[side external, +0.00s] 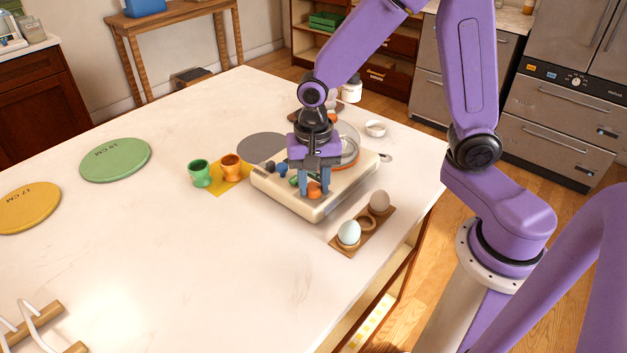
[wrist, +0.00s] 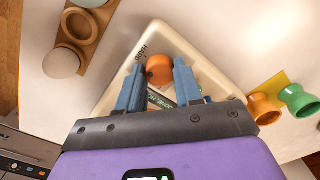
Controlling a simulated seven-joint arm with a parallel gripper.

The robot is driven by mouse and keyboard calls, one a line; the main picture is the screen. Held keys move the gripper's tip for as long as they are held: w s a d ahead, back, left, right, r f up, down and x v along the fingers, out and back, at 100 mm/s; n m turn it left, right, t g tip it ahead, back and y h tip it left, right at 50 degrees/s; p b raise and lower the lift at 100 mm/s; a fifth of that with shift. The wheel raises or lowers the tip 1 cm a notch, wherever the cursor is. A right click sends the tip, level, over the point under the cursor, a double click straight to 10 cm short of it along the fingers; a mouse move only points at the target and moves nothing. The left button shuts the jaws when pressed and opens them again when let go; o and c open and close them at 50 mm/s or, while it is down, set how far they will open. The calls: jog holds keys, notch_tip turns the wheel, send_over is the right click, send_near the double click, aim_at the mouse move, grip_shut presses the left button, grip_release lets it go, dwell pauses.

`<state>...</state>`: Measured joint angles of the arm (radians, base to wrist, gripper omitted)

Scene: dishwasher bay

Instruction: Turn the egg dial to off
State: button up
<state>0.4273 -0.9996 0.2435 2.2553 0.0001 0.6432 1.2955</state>
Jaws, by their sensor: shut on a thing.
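The egg cooker (side external: 290,204) is a cream, flat base near the right edge of the white counter, with an orange and clear round part (side external: 349,150) at its back. An orange dial (side external: 314,190) is on its front side. In the wrist view the dial (wrist: 159,70) sits between the two blue fingers, beside printed lettering that seems to read "HARD". My gripper (side external: 316,186) points down over the base and is shut on the orange dial. The dial's pointer and any off mark cannot be made out. Small green and blue controls are partly hidden by my fingers.
A wooden egg holder (side external: 364,224) with two eggs is close on the near right. Green (side external: 200,173) and orange (side external: 231,167) egg cups stand on a yellow mat at left.

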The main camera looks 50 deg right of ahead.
jog(key=n, duration=0.4)
jog(key=shift+n, duration=0.3)
jog(key=n, duration=0.3)
jog(key=shift+n, duration=0.3)
jog(key=n, duration=1.9)
jog(key=shift+n, duration=1.9)
